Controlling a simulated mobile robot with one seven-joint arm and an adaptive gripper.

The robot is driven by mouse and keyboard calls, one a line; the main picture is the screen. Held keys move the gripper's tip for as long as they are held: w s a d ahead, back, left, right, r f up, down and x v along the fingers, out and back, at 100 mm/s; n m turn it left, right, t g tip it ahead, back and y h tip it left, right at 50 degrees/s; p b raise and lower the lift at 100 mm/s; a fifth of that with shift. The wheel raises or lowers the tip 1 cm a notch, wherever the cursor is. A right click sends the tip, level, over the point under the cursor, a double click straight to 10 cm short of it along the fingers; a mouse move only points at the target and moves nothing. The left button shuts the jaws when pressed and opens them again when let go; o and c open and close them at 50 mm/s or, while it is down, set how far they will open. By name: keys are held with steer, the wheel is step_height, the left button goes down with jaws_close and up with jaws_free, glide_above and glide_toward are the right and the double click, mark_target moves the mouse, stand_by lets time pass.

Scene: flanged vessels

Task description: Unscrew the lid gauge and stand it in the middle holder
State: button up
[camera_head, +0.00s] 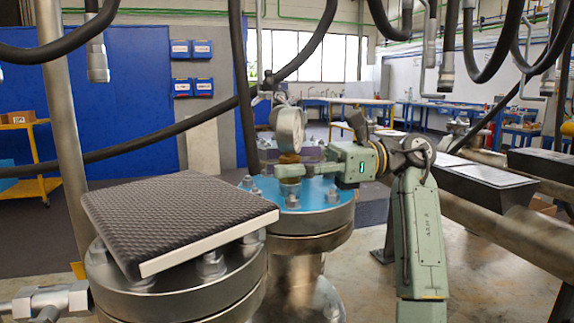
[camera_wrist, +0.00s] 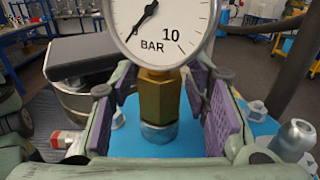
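The lid gauge (camera_head: 290,128) stands upright on the blue-topped lid (camera_head: 262,188) of the middle vessel. In the wrist view its white BAR dial (camera_wrist: 163,28) sits above a brass hex fitting (camera_wrist: 158,98), with a round metal collar below it on the blue lid. My gripper (camera_head: 291,168) reaches in from the right, low at the gauge's stem. In the wrist view my gripper (camera_wrist: 163,100) is open, with purple pads on both sides of the brass fitting and gaps visible between. I cannot make out the middle holder in either view.
A black textured pad (camera_head: 180,215) lies over the near left flanged vessel. Bolts (camera_head: 292,196) ring the blue lid. Thick black hoses with metal ends hang overhead and cross behind the gauge. A dark box-like tray (camera_head: 490,180) lies at the right by large pipes.

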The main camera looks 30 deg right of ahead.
steer(key=shift+o, duration=0.4)
steer(key=v, duration=0.6)
steer(key=shift+d, duration=0.2)
steer(key=shift+s+d, duration=0.2)
steer(key=shift+d, duration=0.3)
steer(key=shift+c, duration=0.3)
